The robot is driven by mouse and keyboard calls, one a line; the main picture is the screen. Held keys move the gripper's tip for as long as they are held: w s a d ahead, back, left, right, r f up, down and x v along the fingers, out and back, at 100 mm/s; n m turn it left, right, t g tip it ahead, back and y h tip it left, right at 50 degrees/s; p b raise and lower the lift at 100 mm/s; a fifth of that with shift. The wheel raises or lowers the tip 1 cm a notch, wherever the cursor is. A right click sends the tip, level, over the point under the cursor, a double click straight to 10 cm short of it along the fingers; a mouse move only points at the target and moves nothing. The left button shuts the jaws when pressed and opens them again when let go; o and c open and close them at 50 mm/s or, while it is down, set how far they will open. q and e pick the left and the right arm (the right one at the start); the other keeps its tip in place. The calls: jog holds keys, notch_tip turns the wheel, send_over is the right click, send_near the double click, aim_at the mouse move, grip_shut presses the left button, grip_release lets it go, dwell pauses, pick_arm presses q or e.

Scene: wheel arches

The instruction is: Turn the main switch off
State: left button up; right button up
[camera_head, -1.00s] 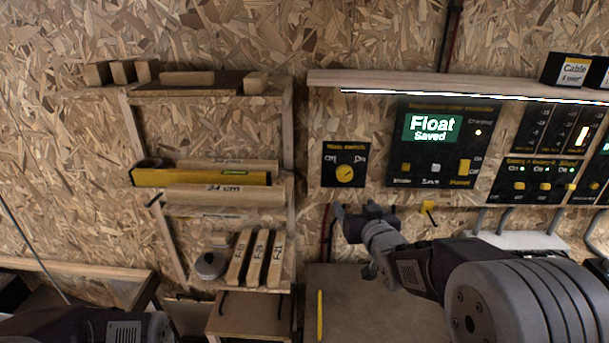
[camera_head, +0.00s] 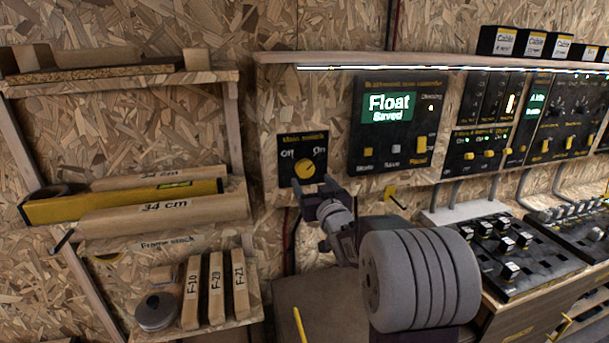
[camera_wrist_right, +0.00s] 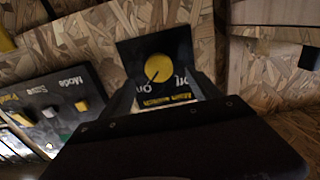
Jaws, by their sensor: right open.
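The main switch (camera_head: 290,143) is a black plate on the chipboard wall with a round yellow knob (camera_head: 304,169), "Off" at its left and "On" at its right. The knob's dark mark points toward "On". My right gripper (camera_head: 313,188) is open just below and in front of the knob in the head view. In the right wrist view the plate appears upside down, and the knob (camera_wrist_right: 158,69) lies between the lines of the two open fingers (camera_wrist_right: 163,90). I cannot tell whether they touch it. My left gripper is out of view.
A controller panel (camera_head: 365,140) reading "Float Saved" is right of the switch, under a lit shelf (camera_head: 420,75). A yellow hook (camera_head: 397,197) is below it. A wooden rack at left holds a spirit level (camera_head: 110,203) and labelled wood blocks (camera_head: 215,285).

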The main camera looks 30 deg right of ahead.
aim_at(307, 171)
jog(key=x, duration=0.7)
jog(key=shift+s+d, duration=0.1)
jog(key=c, duration=1.4)
jog(key=shift+o, duration=0.2)
jog(key=shift+f+n+b, duration=0.2)
jog(key=shift+n+b, duration=1.4)
jog(key=shift+n, duration=0.3)
jog(key=n+b, duration=0.4)
jog(key=n, duration=0.1)
jog(key=shift+d, duration=0.1)
jog(key=n+b, duration=0.3)
jog(key=n, duration=0.1)
jog(key=shift+r+n, duration=0.15)
jog(key=shift+n, duration=0.25)
jog(key=shift+r+n+b, duration=0.15)
jog(key=shift+n+b, duration=0.95)
jog(key=shift+n, duration=1)
